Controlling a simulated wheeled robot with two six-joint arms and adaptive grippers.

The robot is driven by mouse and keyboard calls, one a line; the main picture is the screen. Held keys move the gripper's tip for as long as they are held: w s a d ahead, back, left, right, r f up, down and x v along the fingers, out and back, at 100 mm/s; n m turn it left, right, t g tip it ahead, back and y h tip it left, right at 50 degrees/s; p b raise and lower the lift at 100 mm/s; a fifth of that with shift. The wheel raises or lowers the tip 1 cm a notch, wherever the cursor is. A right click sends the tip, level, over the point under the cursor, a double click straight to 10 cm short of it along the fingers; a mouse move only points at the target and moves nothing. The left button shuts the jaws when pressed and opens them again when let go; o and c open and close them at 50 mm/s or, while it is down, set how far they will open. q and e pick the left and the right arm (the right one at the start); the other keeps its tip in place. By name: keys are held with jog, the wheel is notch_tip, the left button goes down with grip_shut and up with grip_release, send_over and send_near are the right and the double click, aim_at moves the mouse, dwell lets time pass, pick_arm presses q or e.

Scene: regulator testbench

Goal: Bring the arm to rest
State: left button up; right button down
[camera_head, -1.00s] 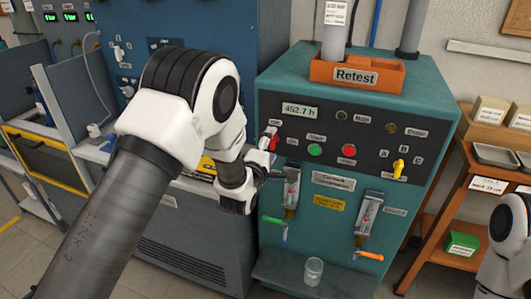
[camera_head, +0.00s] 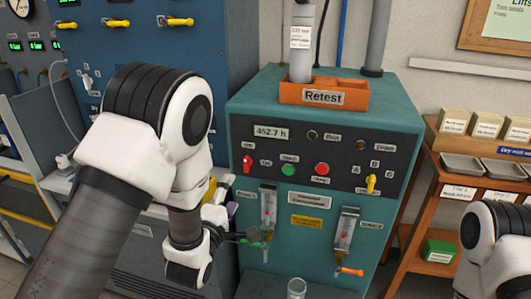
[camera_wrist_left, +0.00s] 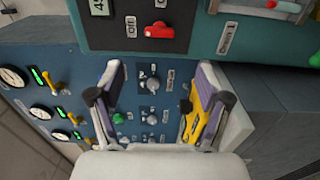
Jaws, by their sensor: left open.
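My left arm comes in from the left in the head view, bent at a white and black joint. Its left gripper (camera_head: 236,224) is in front of the left side of the teal test bench (camera_head: 330,100), beside the left flow meter (camera_head: 268,215). The wrist view shows the left gripper (camera_wrist_left: 158,88) with its fingers wide apart and nothing between them. The red switch (camera_wrist_left: 162,31) is above the fingers in that view. My right arm shows only in part at the lower right of the head view; its gripper is out of frame.
A clear beaker (camera_head: 296,289) stands below the flow meters. An orange "Retest" tray (camera_head: 325,97) with a grey cylinder (camera_head: 302,45) sits on the bench. A blue panel (camera_head: 215,45) with yellow-handled valves stands left, a wooden shelf (camera_head: 420,215) right.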

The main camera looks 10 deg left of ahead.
pick_arm(q)
jog(key=s+a+f+m+g+y+p, duration=0.15)
jog(key=s+f+g, duration=0.25)
jog(key=s+f, duration=0.5)
jog(key=s+a+f+m+g+h+p, duration=0.1)
jog(key=s+a+f+g+p, duration=0.3)
jog(key=f, duration=0.8)
jog(key=s+f+m+g, duration=0.3)
jog(key=s+m+g, duration=0.2)
jog(key=s, duration=0.5)
jog(key=s+d+f+m+g, duration=0.1)
jog(key=s+f+m+g, duration=0.3)
jog(key=s+m, duration=0.6)
jog(key=shift+s+d+g+b, duration=0.15)
jog(key=shift+s+g+b, duration=0.15)
jog(key=shift+g+b, duration=0.25)
jog(key=shift+f, duration=0.1)
